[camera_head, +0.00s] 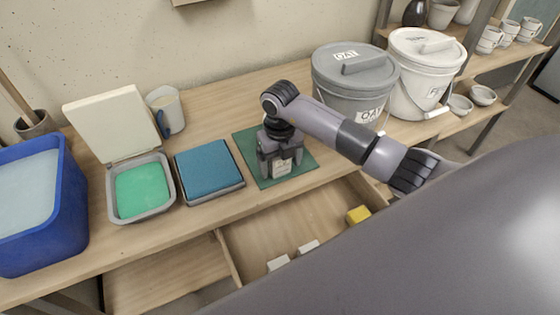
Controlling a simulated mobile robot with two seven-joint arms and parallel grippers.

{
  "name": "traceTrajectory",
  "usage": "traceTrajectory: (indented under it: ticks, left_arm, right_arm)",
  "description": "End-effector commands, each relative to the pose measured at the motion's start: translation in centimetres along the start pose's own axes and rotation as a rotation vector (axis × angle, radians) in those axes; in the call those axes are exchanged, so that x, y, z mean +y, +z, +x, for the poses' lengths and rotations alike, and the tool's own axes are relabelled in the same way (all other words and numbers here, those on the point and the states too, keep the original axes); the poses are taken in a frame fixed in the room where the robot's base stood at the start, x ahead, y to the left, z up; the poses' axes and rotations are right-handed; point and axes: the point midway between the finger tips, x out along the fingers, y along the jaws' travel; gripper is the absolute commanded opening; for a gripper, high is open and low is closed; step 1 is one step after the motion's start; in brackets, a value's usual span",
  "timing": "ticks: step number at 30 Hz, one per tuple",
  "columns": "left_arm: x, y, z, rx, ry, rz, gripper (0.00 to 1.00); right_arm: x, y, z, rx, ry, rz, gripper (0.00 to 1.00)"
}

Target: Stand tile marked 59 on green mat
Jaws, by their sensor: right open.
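The green mat (246,146) lies on the wooden bench, partly hidden by my right gripper. A pale tile (282,169) with small dark marking stands upright at the mat, between the fingers of my right gripper (281,161). The marking is too small to read. The gripper points down over the mat with its jaws open around the tile. My left gripper is not in view.
An open drawer (290,222) below the bench holds two white pieces (308,247) and a yellow block (358,214). A blue pad (208,169), an open-lidded tray of green glaze (142,190) and a blue tub (62,205) stand left. Grey (345,92) and white (408,95) buckets stand right.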

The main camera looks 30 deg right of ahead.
Motion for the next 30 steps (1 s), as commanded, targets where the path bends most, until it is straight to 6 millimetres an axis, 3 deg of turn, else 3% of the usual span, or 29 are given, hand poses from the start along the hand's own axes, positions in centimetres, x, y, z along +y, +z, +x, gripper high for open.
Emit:
traceTrajectory:
  ticks: [5, 21, 30]
  left_arm:
    - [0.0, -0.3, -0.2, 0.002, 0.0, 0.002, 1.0]
    - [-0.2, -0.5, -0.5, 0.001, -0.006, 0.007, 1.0]
    - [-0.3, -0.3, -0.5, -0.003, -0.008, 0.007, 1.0]
  right_arm:
    - [0.0, 0.0, -0.8, -0.001, 0.0, 0.0, 0.83]
    - [0.0, 0.1, -11.0, -0.002, 0.0, -0.001, 0.83]
    - [0.0, 0.0, -12.4, 0.001, 0.0, 0.0, 0.83]
